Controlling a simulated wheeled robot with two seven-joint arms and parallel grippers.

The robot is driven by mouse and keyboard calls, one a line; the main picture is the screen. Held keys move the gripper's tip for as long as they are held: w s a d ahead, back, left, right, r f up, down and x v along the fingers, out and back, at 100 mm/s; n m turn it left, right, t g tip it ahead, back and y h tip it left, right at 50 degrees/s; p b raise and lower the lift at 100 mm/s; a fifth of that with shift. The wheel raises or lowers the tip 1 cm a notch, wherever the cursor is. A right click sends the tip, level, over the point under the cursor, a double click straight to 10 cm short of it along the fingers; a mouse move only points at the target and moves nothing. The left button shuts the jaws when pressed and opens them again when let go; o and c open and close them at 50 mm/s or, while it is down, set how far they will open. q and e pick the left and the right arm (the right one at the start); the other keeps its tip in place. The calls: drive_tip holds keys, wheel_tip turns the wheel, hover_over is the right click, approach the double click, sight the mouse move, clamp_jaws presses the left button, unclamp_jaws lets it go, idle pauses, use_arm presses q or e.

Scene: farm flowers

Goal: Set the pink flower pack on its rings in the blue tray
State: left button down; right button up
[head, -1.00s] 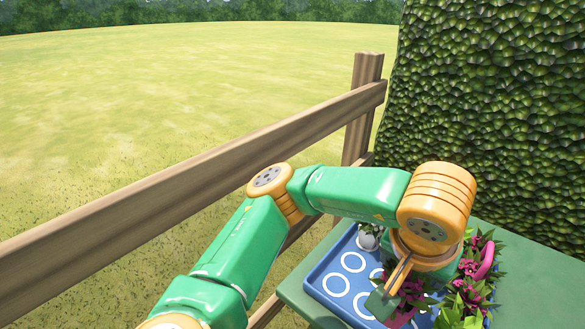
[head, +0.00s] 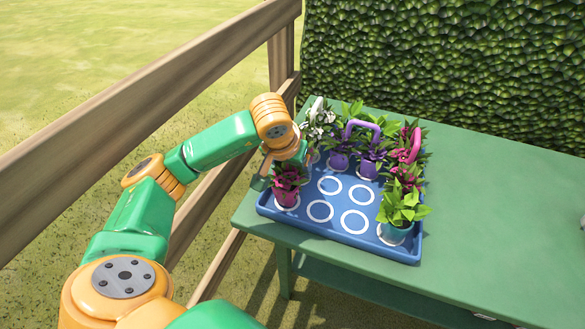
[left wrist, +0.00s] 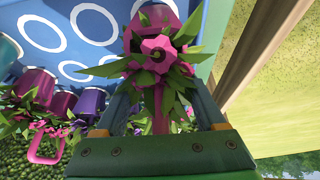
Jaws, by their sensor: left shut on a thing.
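The pink flower pack (head: 287,194), with a deep pink pot and magenta blooms, is at the blue tray's front left corner. Its pot appears over a white ring there; I cannot tell whether it bears on the tray. My left gripper (head: 268,176) is at its left side, partly hidden by the wrist and leaves. In the left wrist view the gripper (left wrist: 162,108) is shut on the pack (left wrist: 157,48), with a pink upright part between the fingers. The blue tray (head: 345,236) has several bare white rings in its middle and front. My right gripper is out of view.
White flowers (head: 319,120), purple pots (head: 339,161), another pink pack with a handle (head: 415,146) and a teal pot (head: 394,232) line the tray's back and right. The green table (head: 490,210) is clear to the right; a wooden fence (head: 180,85) stands left.

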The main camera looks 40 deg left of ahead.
use_arm(q)
drive_tip(key=shift+f, duration=0.35)
unclamp_jaws()
drive_tip(key=shift+r, duration=0.3)
drive_tip(key=p+v, duration=0.2)
drive_tip(key=v, duration=0.9)
drive_tip(key=shift+s+r, duration=0.3)
